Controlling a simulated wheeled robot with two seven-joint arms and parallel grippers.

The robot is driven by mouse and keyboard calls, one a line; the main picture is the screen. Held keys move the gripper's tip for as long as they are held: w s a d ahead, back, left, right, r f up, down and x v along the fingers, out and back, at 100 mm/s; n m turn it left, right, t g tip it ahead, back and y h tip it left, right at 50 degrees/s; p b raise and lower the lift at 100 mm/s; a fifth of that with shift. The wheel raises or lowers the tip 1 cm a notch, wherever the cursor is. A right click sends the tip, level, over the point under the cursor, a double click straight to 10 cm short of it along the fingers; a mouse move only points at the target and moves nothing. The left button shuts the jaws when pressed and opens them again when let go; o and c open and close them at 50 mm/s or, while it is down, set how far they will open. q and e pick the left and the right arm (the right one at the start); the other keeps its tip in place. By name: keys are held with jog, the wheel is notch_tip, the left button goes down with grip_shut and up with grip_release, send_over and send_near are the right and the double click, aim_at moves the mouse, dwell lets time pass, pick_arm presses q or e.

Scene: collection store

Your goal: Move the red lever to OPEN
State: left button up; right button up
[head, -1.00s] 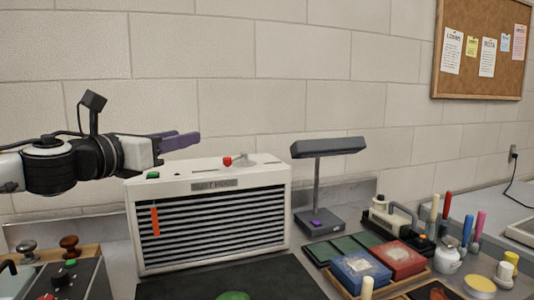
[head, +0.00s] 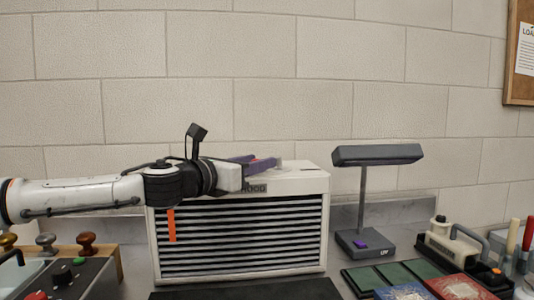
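The white slatted box (head: 322,215), its label partly readable as "HOOD", stands against the wall. The red lever knob on its top does not show now; my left gripper and wrist cover that part. My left gripper (head: 258,163) has purple fingers and reaches from the left across the top of the box, at about the lever's place. Whether the fingers touch the lever, or how far apart they are, I cannot tell. The lever's position and any OPEN mark are hidden or too small to read. My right gripper is out of view.
An orange tag (head: 171,225) hangs on the box front. A grey lamp (head: 376,155) stands to its right. Left is a dark control box (head: 65,282) with knobs; right are green plates (head: 386,276) and several coloured containers. A dark mat (head: 250,290) lies in front.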

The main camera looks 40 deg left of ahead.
pick_arm(q)
jog(key=shift+w+a+r+p, duration=0.1)
jog(key=shift+w+r+p, duration=0.05)
jog(key=shift+w+p, duration=0.35)
jog(key=shift+w+a+r+p, duration=0.1)
jog(key=shift+w+r+p, duration=0.05)
jog(key=shift+w+p, duration=0.35)
jog(key=shift+w+a+p, duration=0.15)
jog(key=shift+w+p, duration=0.45)
jog(key=shift+p, duration=0.1)
jog(key=shift+w, duration=0.2)
jog(key=shift+w+f+p, duration=0.25)
jog(key=shift+w+p, duration=0.15)
jog(key=shift+p, duration=0.2)
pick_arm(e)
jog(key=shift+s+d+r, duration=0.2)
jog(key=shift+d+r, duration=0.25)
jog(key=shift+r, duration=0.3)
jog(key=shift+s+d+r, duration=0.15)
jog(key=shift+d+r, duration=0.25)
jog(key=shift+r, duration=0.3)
pick_arm(q)
grip_shut()
